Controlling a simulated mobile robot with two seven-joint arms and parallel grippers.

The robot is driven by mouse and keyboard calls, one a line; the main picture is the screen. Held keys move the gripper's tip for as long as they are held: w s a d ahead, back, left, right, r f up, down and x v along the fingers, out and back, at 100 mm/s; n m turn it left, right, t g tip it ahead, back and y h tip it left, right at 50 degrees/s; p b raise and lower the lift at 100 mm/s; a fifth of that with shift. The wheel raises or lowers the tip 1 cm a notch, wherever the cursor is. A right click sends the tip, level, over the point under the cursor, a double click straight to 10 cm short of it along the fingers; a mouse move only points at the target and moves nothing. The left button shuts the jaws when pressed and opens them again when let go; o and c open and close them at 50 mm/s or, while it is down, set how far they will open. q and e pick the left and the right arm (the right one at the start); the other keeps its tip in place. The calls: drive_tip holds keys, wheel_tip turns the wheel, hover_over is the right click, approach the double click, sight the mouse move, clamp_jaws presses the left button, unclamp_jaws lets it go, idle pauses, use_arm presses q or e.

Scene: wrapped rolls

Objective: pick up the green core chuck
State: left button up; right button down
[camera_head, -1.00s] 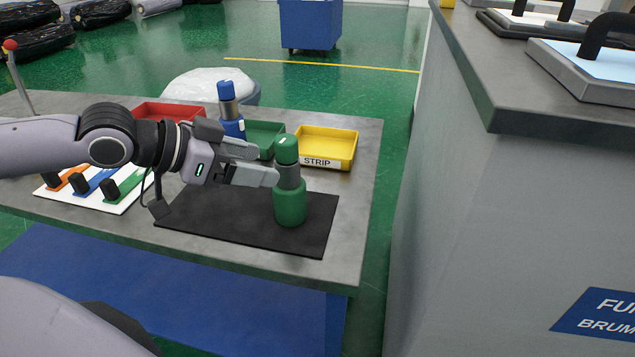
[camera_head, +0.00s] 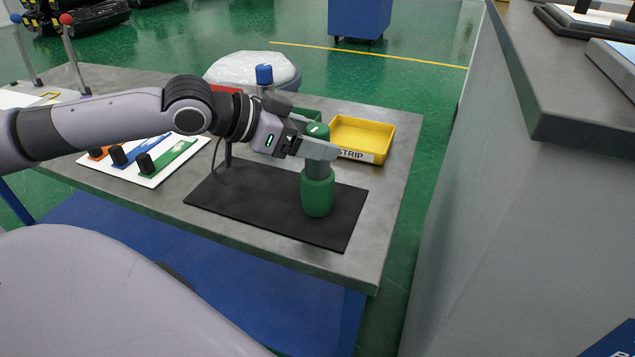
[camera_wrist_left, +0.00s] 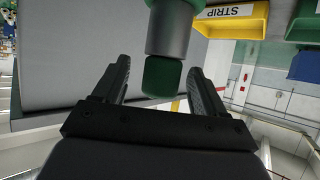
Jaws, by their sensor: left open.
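The green core chuck (camera_head: 318,193) stands upright on a black mat (camera_head: 275,208) on the grey table. It has a wide green base, a grey middle and a green top. My left gripper (camera_head: 325,150) is open at the chuck's upper part, and a finger hides the grey middle in the head view. In the left wrist view the chuck's green top (camera_wrist_left: 161,77) shows between the two spread fingers of my left gripper (camera_wrist_left: 158,82), with a gap on each side. My right gripper is not in view.
A yellow bin (camera_head: 362,134) marked STRIP stands behind the chuck, with a green bin (camera_head: 307,115) beside it. A blue-topped chuck (camera_head: 264,75) is partly hidden behind my left arm. A white board (camera_head: 150,172) with coloured strips lies left. A grey cabinet (camera_head: 480,200) stands right.

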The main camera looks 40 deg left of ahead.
sight(327, 139)
use_arm(q)
drive_tip(key=shift+x, duration=1.6)
drive_tip(key=shift+a, duration=0.1)
clamp_jaws()
drive_tip(key=shift+w+r, duration=0.1)
drive_tip(key=shift+r, duration=0.05)
